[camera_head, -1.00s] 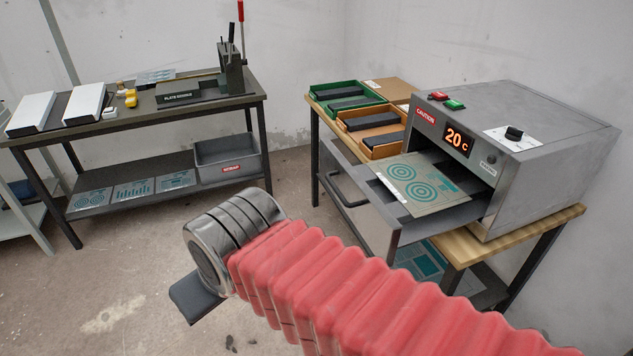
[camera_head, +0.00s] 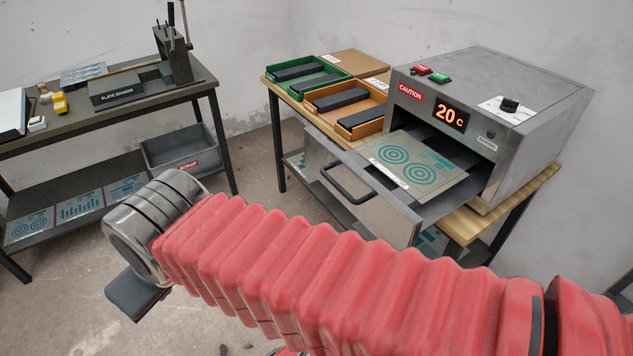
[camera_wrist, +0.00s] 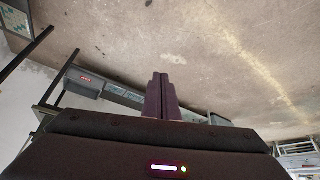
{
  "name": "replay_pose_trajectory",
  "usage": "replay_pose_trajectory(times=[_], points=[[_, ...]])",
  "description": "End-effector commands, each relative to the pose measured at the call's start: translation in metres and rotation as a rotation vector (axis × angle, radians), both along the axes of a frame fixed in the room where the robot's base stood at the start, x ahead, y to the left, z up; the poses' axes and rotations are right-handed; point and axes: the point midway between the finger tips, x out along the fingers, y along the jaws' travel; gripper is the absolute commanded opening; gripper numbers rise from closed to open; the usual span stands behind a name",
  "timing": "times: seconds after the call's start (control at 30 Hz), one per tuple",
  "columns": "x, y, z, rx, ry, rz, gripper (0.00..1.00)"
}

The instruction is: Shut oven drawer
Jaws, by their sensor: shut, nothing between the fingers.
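The grey oven (camera_head: 545,125) stands on the wooden-topped table at the right, its display reading 20 C. Its drawer (camera_head: 384,212) is pulled out, with a dark bar handle (camera_head: 347,184) on the front panel. A plate with teal circles (camera_head: 418,166) lies in the drawer, partly under the oven opening. My gripper's fingers (camera_wrist: 162,98) are together and empty in the wrist view, with floor behind them. In the head view my arm crosses the front, its end to the left of the drawer and apart from it. The fingers are not clear there.
A green tray (camera_head: 326,83) and an orange tray (camera_head: 385,107) hold dark blocks beside the oven. A bench with a plate bender (camera_head: 116,91) stands at the left, a grey scrap bin (camera_head: 183,161) on its lower shelf. Floor is open between the benches.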

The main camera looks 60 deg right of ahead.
Motion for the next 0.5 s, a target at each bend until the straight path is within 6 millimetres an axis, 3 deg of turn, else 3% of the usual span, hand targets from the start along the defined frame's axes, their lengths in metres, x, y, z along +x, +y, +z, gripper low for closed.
replay_pose_trajectory(times=[0.5], points=[[-0.0002,-0.0068,-0.0067,-0.029,0.04,0.006,0.0]])
